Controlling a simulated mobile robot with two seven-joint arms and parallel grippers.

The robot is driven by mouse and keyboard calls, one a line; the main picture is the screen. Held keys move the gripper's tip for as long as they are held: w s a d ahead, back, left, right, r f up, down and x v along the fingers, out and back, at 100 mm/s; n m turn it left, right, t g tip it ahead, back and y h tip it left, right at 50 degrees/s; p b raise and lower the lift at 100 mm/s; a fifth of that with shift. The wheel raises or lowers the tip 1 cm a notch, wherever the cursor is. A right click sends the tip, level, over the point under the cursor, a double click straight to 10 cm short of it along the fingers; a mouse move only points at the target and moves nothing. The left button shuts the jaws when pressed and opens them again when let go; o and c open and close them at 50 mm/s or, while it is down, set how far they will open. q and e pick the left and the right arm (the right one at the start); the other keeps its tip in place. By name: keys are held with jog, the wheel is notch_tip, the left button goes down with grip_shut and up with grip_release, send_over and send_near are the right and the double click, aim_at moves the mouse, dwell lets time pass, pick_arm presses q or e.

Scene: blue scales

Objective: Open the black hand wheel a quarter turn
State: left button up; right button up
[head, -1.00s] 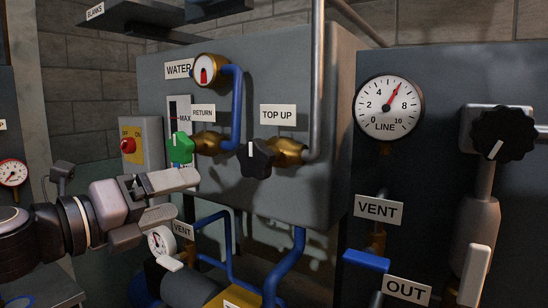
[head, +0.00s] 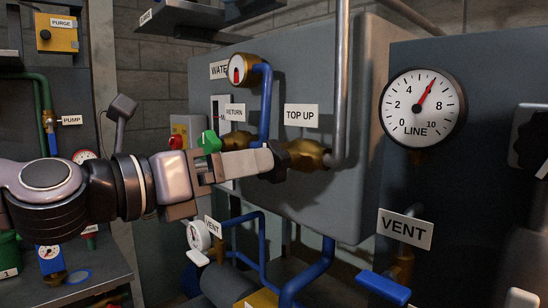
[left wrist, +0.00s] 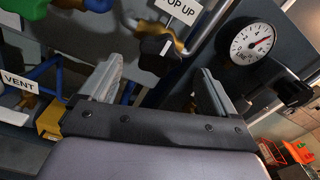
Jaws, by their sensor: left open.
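A black hand wheel (head: 275,176) sits on the brass TOP UP valve (head: 312,155), on the front of the grey tank. My left gripper (head: 258,162) is in front of it in the head view and hides much of it. In the left wrist view the black wheel (left wrist: 157,49) shows with a white mark, ahead of the gap between the open fingers of my left gripper (left wrist: 160,72). I see nothing held there. Another black scalloped wheel (head: 533,137) is at the right edge. My right gripper is not in view.
A green knob (head: 209,142) on the RETURN valve is close behind my left gripper. A blue pipe (head: 264,100) and a grey vertical pipe (head: 341,80) run near the TOP UP valve. A LINE gauge (head: 422,107) and a blue VENT lever (head: 384,287) are to the right.

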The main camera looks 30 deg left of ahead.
pick_arm(q)
jog(key=shift+p+x, duration=1.25)
jog(key=shift+x, duration=2.15)
jog(key=shift+c, duration=0.3)
jog(key=c, duration=0.9)
